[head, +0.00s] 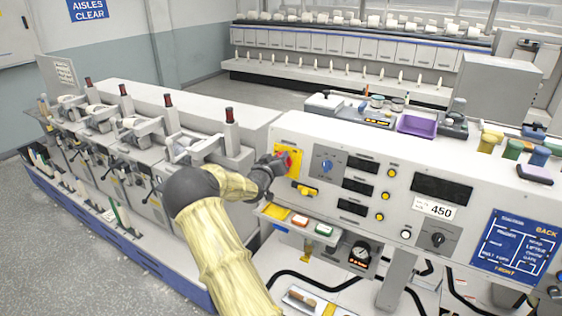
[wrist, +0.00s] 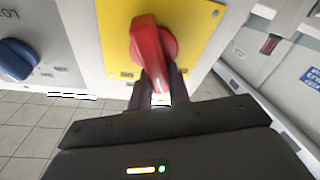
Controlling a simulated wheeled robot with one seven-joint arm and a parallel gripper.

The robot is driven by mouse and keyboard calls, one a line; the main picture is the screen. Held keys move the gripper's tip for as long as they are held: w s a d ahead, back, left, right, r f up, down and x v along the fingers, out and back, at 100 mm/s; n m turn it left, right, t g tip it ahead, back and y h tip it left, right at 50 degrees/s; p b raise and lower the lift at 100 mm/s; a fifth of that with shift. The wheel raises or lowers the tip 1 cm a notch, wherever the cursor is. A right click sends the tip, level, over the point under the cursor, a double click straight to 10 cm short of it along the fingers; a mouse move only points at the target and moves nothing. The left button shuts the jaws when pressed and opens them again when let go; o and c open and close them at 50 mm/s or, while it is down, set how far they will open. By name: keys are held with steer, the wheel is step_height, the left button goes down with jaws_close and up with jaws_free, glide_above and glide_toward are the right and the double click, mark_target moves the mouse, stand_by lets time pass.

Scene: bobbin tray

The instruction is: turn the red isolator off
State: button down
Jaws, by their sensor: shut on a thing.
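The red isolator (wrist: 152,45) is a red rotary handle on a yellow plate (wrist: 195,25), mounted on the pale panel. In the head view the isolator (head: 284,160) shows as a small red patch at the panel's left end, partly hidden by my gripper (head: 272,168). In the wrist view my gripper (wrist: 161,88) is shut on the lower end of the handle, with a dark finger on each side. The handle points down toward the gripper, slightly tilted in that view. The lettering on the yellow plate is too small to read.
A blue knob (wrist: 17,58) sits beside the yellow plate; it also shows in the head view (head: 327,165). A yellow part (head: 305,189) juts out below the isolator. Spindle machinery (head: 125,125) stands left of my arm.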

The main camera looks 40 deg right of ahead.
steer(key=n, duration=0.3)
steer(key=shift+w+a+f+y+b, duration=0.2)
steer(key=shift+w+y+b, duration=0.1)
steer(key=shift+b, duration=0.1)
steer(key=n, duration=0.3)
steer(key=n+y+b, duration=0.1)
steer(key=shift+w+a+f+t, duration=0.15)
steer(key=shift+f+t, duration=0.1)
steer(key=shift+t, duration=0.15)
steer(key=n+y+b, duration=0.1)
steer(key=n, duration=0.2)
steer(key=f+n+b, duration=0.1)
steer(key=n, duration=0.3)
steer(key=shift+w+a+y, duration=0.1)
steer(key=shift+a+y, duration=0.05)
steer(key=shift+y, duration=0.25)
steer(key=c, duration=1.3)
jaws_free()
steer(key=shift+a, duration=0.1)
steer(key=shift+b+v, duration=2.7)
steer(key=shift+v, duration=5.95)
steer(key=shift+w, duration=0.1)
